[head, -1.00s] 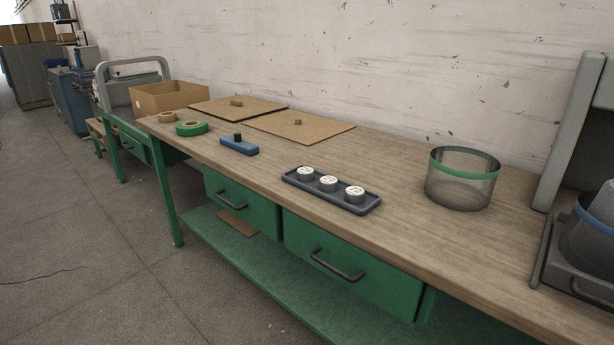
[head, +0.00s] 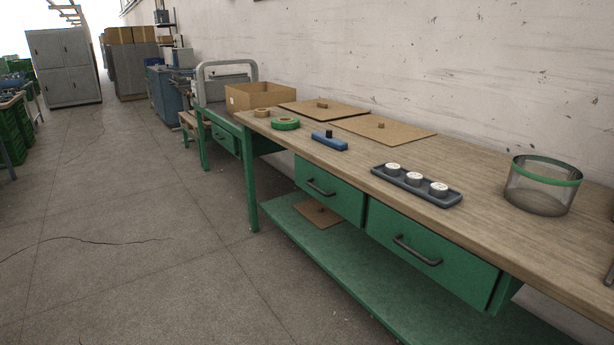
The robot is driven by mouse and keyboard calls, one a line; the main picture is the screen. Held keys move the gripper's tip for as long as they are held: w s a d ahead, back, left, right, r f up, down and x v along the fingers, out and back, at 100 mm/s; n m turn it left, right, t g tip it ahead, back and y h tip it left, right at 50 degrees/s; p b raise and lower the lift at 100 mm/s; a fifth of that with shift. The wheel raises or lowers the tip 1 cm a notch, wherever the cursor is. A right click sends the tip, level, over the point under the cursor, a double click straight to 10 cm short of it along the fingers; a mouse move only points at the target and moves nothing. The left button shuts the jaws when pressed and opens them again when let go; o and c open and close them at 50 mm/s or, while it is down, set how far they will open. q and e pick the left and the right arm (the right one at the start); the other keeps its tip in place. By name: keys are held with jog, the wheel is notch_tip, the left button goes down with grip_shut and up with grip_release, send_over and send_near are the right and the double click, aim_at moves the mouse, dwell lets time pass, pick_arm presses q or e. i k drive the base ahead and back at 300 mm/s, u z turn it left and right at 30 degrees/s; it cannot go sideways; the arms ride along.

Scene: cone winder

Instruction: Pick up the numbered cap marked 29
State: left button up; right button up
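Three white round caps stand in a row in a dark grey tray (head: 453,201) on the wooden bench top. They are the left cap (head: 393,168), the middle cap (head: 414,178) and the right cap (head: 438,188). Each has dark marks on top, too small to read, so I cannot tell which one is marked 29. Neither of my grippers is in view.
The green bench (head: 480,262) has closed drawers and a low shelf. The floor at left is clear.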

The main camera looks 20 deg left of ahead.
aim_at(390, 170)
jog(key=u, duration=1.1)
jog(key=i, duration=1.75)
jog(key=z, duration=0.4)
